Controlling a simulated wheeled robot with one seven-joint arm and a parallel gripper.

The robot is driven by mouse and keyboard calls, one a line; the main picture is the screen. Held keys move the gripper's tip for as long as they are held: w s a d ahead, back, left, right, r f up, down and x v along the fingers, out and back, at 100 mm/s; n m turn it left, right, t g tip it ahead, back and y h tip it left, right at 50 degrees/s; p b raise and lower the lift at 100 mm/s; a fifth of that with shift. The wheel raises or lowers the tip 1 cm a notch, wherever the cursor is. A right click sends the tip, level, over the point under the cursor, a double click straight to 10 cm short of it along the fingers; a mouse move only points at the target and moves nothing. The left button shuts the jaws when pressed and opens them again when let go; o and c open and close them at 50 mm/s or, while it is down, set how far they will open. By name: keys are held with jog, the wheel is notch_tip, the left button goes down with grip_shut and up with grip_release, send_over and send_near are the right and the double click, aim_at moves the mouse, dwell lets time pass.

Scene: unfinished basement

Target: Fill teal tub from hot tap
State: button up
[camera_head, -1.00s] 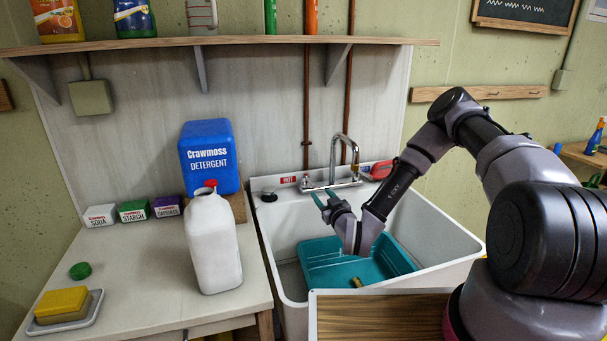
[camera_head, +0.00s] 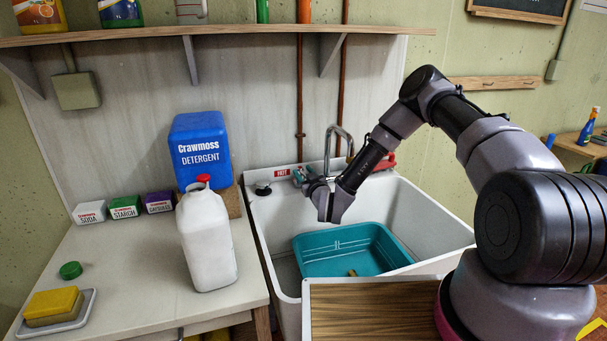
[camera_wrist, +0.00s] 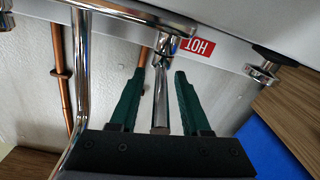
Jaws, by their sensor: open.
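The teal tub (camera_head: 375,240) sits in the white sink (camera_head: 425,215), with a small brass-coloured piece (camera_head: 352,272) at its near side. The chrome tap (camera_head: 340,130) rises from the sink's back ledge; no water stream shows. The red HOT label (camera_head: 281,173) is left of it, and shows upside down in the wrist view (camera_wrist: 196,46). My gripper (camera_head: 301,174) is at the hot side of the tap. In the wrist view my gripper (camera_wrist: 160,73) is open, its green fingers on either side of a chrome tap part (camera_wrist: 161,90). I cannot tell whether they touch it.
A white jug (camera_head: 207,240) and blue detergent container (camera_head: 200,150) stand on the left counter. A dark knob-like fitting (camera_head: 262,189) is on the sink ledge. A red object (camera_head: 389,160) is behind my arm. A wooden top (camera_head: 370,310) lies in front of the sink.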

grip_shut()
jog(key=shift+w, duration=0.1)
dwell(1.4)
